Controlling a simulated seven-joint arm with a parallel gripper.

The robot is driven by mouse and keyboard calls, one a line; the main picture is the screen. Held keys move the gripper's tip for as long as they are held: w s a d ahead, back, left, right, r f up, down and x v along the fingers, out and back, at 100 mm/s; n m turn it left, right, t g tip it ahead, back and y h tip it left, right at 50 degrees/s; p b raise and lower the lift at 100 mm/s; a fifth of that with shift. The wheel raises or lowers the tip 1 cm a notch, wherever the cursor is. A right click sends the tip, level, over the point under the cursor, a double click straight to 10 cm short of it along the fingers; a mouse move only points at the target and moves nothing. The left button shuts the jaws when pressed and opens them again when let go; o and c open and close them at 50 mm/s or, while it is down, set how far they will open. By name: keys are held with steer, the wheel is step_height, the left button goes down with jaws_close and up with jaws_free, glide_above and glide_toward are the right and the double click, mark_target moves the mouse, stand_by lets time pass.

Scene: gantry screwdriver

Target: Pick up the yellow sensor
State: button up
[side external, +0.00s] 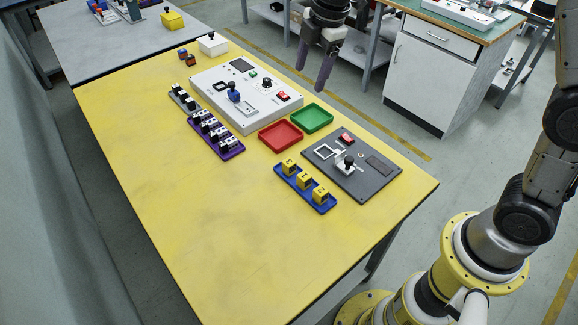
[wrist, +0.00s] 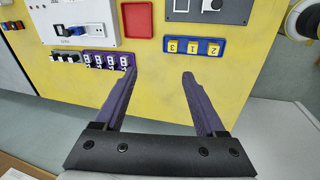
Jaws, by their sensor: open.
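Several small yellow blocks with dark markings, which may be the yellow sensors, stand in a row in a blue tray (side external: 309,203) at the front of the yellow table. They are a left block (side external: 289,166), a middle block (side external: 304,181) and a right block (side external: 320,195). In the wrist view the blue tray (wrist: 167,51) shows beyond the right finger, with numbers on the blocks. My gripper (side external: 314,82) is open and empty, raised over the far side of the table; in the wrist view its purple fingers (wrist: 159,74) are wide apart with bare yellow tabletop between them.
A dark panel with a lever (side external: 378,184) lies beside the blue tray. Red (side external: 281,136) and green (side external: 312,118) trays, a white control panel (side external: 222,88) and a purple tray (side external: 226,153) of white-and-black blocks stand farther left. The table's front left is clear.

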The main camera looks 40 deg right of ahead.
steer(key=w+a+f+g, duration=0.2)
steer(key=w+a+f, duration=0.1)
steer(key=f, duration=0.8)
steer(key=n, duration=0.1)
glide_above(290, 161)
steer(key=shift+g, duration=0.3)
step_height(290, 161, down, 10)
steer(key=shift+f, duration=3.2)
jaws_close()
